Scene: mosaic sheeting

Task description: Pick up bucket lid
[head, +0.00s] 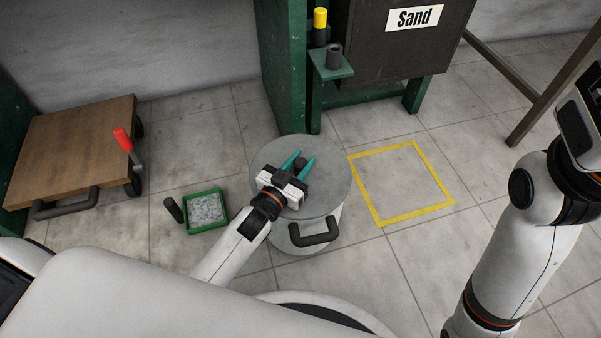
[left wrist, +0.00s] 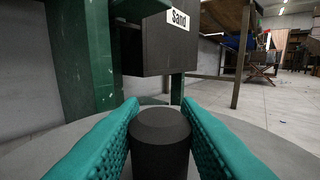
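The bucket lid (head: 330,165) is a round grey disc. It lies on top of a pale bucket (head: 296,244) in the head view, and its surface also shows in the left wrist view (left wrist: 265,150). A dark cylindrical knob (left wrist: 160,140) stands up from the lid. My left gripper (head: 301,163) is low over the lid, with its teal fingers on both sides of the knob. They appear closed against it, though the contact faces are partly hidden. My right arm (head: 520,250) is at the right, but its gripper is out of view.
A yellow floor square (head: 436,209) lies empty right of the bucket. A green tray (head: 223,222) of pale chips is at the left, near a wooden cart (head: 65,145). A green stand (head: 288,70) with a dark "Sand" bin (head: 400,55) rises behind. A dark handle (head: 314,238) projects from the bucket.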

